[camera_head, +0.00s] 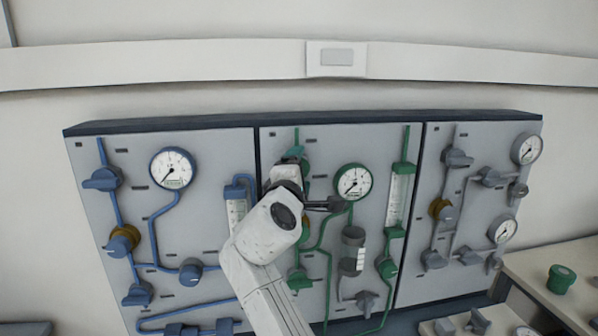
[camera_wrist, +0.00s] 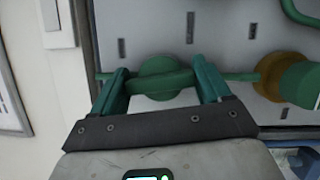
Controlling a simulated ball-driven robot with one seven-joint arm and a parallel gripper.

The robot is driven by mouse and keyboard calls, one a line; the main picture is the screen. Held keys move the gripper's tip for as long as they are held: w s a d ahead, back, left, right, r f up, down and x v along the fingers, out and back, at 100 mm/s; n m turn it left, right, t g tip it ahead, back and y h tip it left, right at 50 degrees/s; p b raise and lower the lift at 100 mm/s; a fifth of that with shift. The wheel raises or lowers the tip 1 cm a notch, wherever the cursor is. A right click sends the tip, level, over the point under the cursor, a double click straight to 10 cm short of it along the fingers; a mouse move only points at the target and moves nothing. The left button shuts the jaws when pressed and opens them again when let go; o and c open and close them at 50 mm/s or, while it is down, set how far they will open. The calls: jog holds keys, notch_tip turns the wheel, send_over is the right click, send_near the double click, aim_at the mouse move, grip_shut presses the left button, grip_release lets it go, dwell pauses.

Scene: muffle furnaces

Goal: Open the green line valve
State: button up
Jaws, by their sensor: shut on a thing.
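The green line valve (camera_head: 297,152) is at the top of the green pipe on the middle panel, partly hidden by my gripper in the head view. In the wrist view, the green valve (camera_wrist: 165,80) has a round body and a bar handle. The handle lies roughly along the green pipe, slightly tilted. My gripper (camera_wrist: 163,76) has one green finger at each end of the handle and is shut on it. In the head view, my gripper (camera_head: 291,162) is up against the panel, its fingers mostly hidden.
A green knob with a brass collar (camera_wrist: 275,76) is close to the right finger in the wrist view. A gauge (camera_head: 353,182) is right of my arm. A blue panel (camera_head: 220,150) is at left, a grey one (camera_head: 475,140) at right. A bench (camera_head: 570,260) is at lower right.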

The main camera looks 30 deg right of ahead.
jog(key=shift+m+g, duration=0.4)
jog(key=shift+m, duration=0.4)
jog(key=shift+f, duration=0.1)
jog(key=o, duration=1)
jog(key=b+v, duration=0.2)
jog(key=v, duration=0.8)
jog(key=shift+s+a, duration=0.15)
jog(key=shift+s, duration=0.25)
